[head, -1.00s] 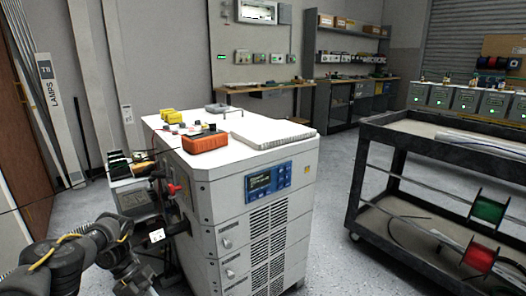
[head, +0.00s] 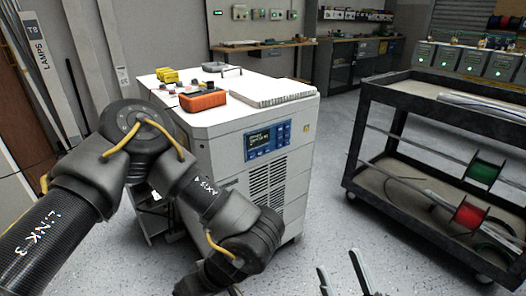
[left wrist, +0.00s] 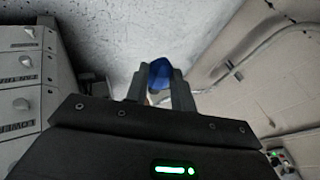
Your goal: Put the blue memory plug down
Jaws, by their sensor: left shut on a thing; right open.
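The blue memory plug (left wrist: 160,70) is between the fingertips of my left gripper (left wrist: 159,86) in the left wrist view, with pale surfaces behind it. I cannot tell whether it touches anything beyond the fingers. In the head view my left arm crosses the lower left, and its gripper is below the picture edge. My right gripper (head: 345,272) is at the bottom edge of the head view, its two fingers apart and empty.
A white cabinet (head: 225,165) stands behind my left arm. On its top are an orange case (head: 203,99), yellow items (head: 167,76) and a white ribbed pad (head: 272,92). A dark cart (head: 430,110) with red and green spools stands right. Floor between is clear.

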